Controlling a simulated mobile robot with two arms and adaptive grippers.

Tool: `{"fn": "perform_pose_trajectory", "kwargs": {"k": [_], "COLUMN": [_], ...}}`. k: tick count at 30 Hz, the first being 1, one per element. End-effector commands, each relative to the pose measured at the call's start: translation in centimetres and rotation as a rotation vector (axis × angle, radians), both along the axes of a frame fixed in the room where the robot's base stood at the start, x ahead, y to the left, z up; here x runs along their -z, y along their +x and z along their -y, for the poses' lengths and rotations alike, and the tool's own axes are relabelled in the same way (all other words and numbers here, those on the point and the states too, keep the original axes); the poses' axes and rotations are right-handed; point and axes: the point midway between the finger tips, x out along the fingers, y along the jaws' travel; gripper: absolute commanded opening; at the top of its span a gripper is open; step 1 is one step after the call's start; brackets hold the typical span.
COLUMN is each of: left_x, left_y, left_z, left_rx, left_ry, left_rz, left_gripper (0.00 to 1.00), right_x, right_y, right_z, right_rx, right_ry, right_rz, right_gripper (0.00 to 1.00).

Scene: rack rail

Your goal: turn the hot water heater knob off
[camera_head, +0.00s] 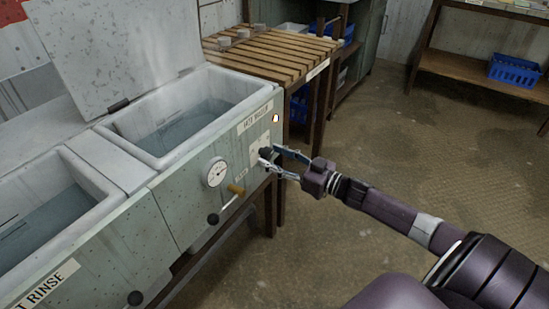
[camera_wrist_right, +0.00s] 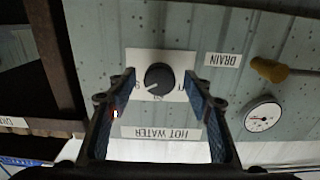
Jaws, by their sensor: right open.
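The hot water heater knob (camera_wrist_right: 158,77) is a round dark knob on a white plate, with a pale pointer mark, in the right wrist view. In the head view the knob (camera_head: 265,153) shows small at the right end of the tank front. My right gripper (camera_wrist_right: 159,74) is open, with one finger on each side of the knob. Whether the fingers touch it I cannot tell. In the head view the right gripper (camera_head: 271,157) reaches the panel from the right. The "HOT WATER" label (camera_wrist_right: 161,132) is upside down in the wrist view. My left gripper is out of view.
A round gauge (camera_head: 215,172) and a brass-coloured drain valve (camera_head: 236,188) sit left of the knob. The water-filled tank (camera_head: 118,132) stands above the panel. A slatted wooden rack (camera_head: 268,52) adjoins behind. Open floor lies to the right.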

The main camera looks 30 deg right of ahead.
Motion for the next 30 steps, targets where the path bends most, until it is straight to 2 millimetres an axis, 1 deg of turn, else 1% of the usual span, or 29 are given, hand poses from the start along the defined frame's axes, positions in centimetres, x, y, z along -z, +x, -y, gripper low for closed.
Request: {"fn": "perform_pose_trajectory", "kwargs": {"k": [2,3,14,23,30], "left_x": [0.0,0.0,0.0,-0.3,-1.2], "left_y": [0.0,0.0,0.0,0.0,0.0], "left_z": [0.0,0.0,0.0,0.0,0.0], "left_rx": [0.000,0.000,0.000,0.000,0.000], "left_ry": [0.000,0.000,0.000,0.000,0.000], "left_rz": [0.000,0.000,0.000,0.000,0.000], "left_gripper": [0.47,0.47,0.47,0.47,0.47], "right_x": [0.0,0.0,0.0,0.0,-0.2], "right_y": [0.0,0.0,0.0,0.0,0.0], "right_z": [0.0,0.0,0.0,0.0,0.0], "right_rx": [0.000,0.000,0.000,0.000,0.000], "right_ry": [0.000,0.000,0.000,-0.035,-0.162], "right_rz": [0.000,0.000,0.000,0.015,0.067], "right_gripper": [0.47,0.45,0.05,0.05,0.05]}}
